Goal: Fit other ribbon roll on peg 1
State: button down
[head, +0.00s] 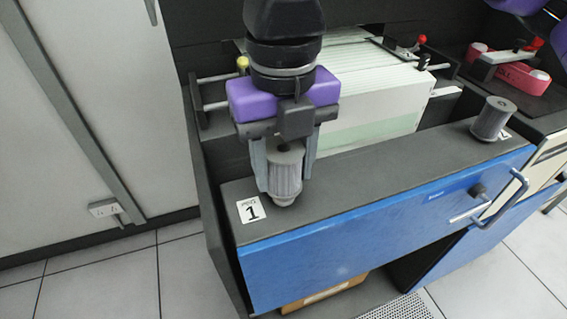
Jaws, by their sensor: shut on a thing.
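My gripper (285,172) points down at the left end of the dark ledge, its two fingers on either side of a grey ribbon roll (285,180). It is shut on this roll, which is upright. The roll is just behind and to the right of the white label "1" (250,209). A pale rounded piece shows under the roll; I cannot tell whether the roll rests on it or is apart from it, and peg 1 itself is not clearly seen. A second grey ribbon roll (493,119) stands upright at the ledge's right end, beside a partly hidden label.
The dark ledge (400,158) is clear between the two rolls. A blue front panel (390,222) with a metal handle (507,198) is below it. Stacked white cards (375,95) lie behind, between rails. A red-pink part (510,75) is at the back right.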

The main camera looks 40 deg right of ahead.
jog(key=shift+f+b, duration=0.95)
jog(key=shift+b, duration=0.15)
dwell(0.6)
jog(key=c, duration=0.6)
grip_release()
jog(key=shift+c, duration=0.2)
jog(key=shift+r, duration=0.1)
notch_tip(320, 180, up, 8)
jog(key=shift+f+p, duration=0.2)
jog(key=shift+p, duration=0.2)
jog(key=shift+a, duration=0.1)
